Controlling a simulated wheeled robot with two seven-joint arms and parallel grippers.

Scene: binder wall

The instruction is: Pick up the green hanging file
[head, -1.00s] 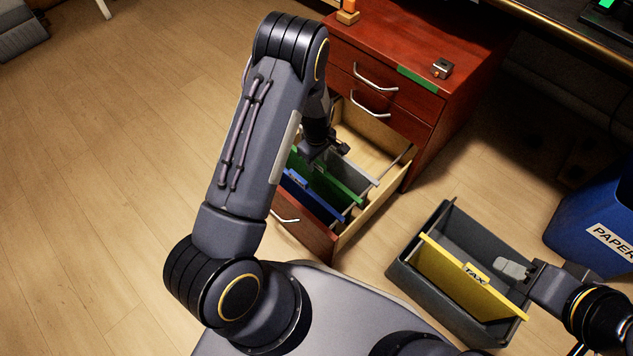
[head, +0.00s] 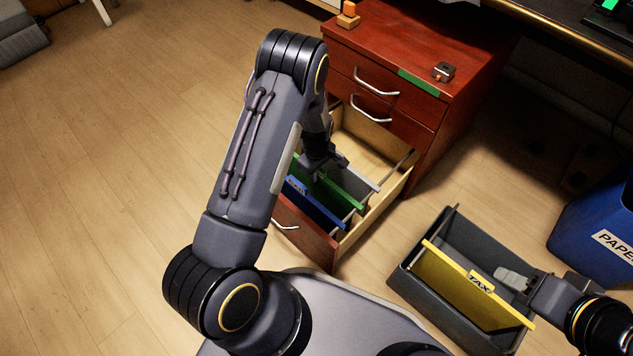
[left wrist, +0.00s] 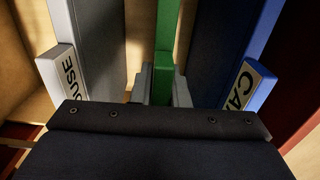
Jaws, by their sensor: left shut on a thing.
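The green hanging file (head: 345,190) hangs in the open bottom drawer of the red-brown cabinet, between a blue file (head: 318,205) and a grey-white file (head: 358,176). My left gripper (head: 320,172) is down in the drawer, shut on the green file's top edge. In the left wrist view, the green file's tab (left wrist: 165,82) stands between the grey fingers (left wrist: 160,88); its label is hidden. The file still sits level with its neighbours. My right gripper (head: 513,279) is over the grey bin at the right, beside the yellow TAX file; its finger gap is unclear.
The grey bin (head: 410,281) on the floor holds the yellow TAX file (head: 465,287). A blue paper bin (head: 590,220) stands at the right. The cabinet top (head: 400,40) carries small items.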

